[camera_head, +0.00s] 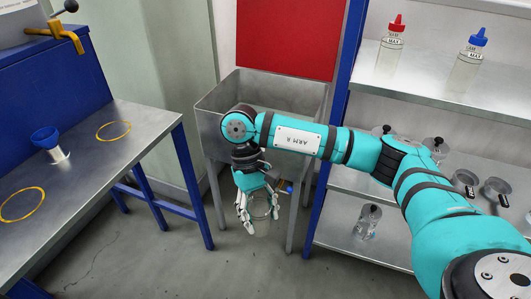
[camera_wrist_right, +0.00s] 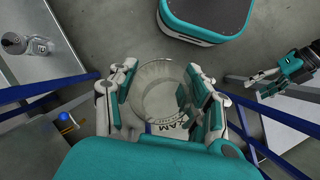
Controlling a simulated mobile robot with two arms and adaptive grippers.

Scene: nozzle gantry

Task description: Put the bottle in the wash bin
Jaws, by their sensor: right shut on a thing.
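The wash bin looks to be the open grey metal basin (camera_head: 285,95) on legs, below the red panel. My right gripper (camera_head: 260,214) hangs in front of it, below its rim, with its fingers pointing down. It is shut on a clear bottle (camera_head: 263,209), which is outside the basin and partly hidden by the fingers. In the right wrist view the bottle (camera_wrist_right: 158,92) shows as a clear round end between the fingers, with dark lettering near its lower edge. My left gripper (camera_wrist_right: 264,84) shows only at the right of that view, with its fingers apart and empty.
A steel table (camera_head: 95,160) with a blue-topped nozzle (camera_head: 47,138) and yellow rings stands at left. Steel shelves (camera_head: 430,90) at right hold a red-capped bottle (camera_head: 392,45), a blue-capped bottle (camera_head: 469,58) and other vessels. Blue posts flank the basin. The floor below is clear.

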